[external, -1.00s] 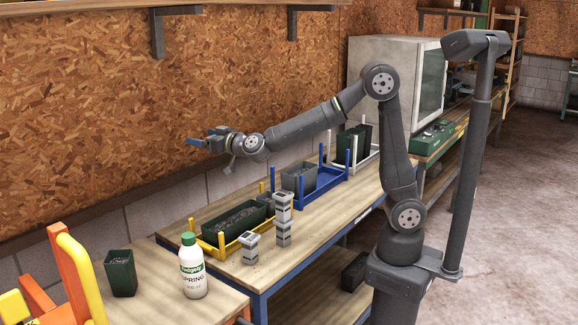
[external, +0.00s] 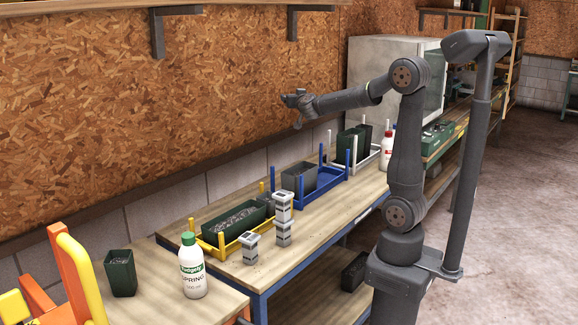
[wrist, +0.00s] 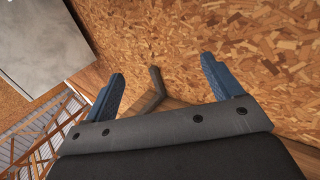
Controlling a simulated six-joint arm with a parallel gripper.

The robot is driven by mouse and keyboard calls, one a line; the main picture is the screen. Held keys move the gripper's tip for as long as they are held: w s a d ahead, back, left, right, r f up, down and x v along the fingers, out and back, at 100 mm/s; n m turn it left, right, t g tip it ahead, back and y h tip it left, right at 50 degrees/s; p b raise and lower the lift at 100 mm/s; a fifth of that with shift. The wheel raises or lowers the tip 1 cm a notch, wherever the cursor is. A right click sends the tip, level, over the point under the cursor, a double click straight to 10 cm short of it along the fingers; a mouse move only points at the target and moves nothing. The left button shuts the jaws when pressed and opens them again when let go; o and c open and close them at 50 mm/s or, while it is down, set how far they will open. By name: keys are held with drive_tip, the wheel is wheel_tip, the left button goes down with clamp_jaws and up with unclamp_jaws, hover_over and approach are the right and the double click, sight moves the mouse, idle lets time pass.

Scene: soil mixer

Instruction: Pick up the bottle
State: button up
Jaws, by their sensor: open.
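A white bottle with a green cap and green label (external: 192,272) stands upright on the near bench at the lower left. A second white bottle with a red cap (external: 387,151) stands farther back on the bench, partly hidden by my arm. My gripper (external: 288,99) is raised in front of the wall, above the bench and apart from both bottles. In the wrist view its blue fingers (wrist: 162,76) are spread with nothing between them. No bottle shows in the wrist view.
A green pot (external: 121,276) stands left of the near bottle. The bench holds a yellow rack (external: 222,248), a blue rack (external: 330,187) and grey-white blocks (external: 283,205). A grey cabinet (external: 388,75) stands behind my arm. A wall bracket (external: 157,33) sticks out.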

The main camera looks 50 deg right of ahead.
drive_tip(key=s+d+f+m+g+h, duration=0.1)
drive_tip(key=s+d+m+g+h, duration=0.65)
drive_tip(key=s+d, duration=1.95)
drive_tip(key=g+y, duration=0.2)
drive_tip(key=g, duration=0.1)
approach(388, 146)
drive_tip(key=shift+m, duration=0.25)
drive_tip(key=x, duration=0.5)
drive_tip(key=f+x, duration=0.1)
drive_tip(key=x, duration=0.9)
drive_tip(key=shift+w+a+f, duration=0.1)
drive_tip(key=shift+w+f, duration=0.1)
drive_tip(key=shift+w, duration=0.2)
drive_tip(key=c, duration=1.3)
drive_tip(key=shift+c, duration=0.7)
drive_tip(key=shift+r, duration=0.15)
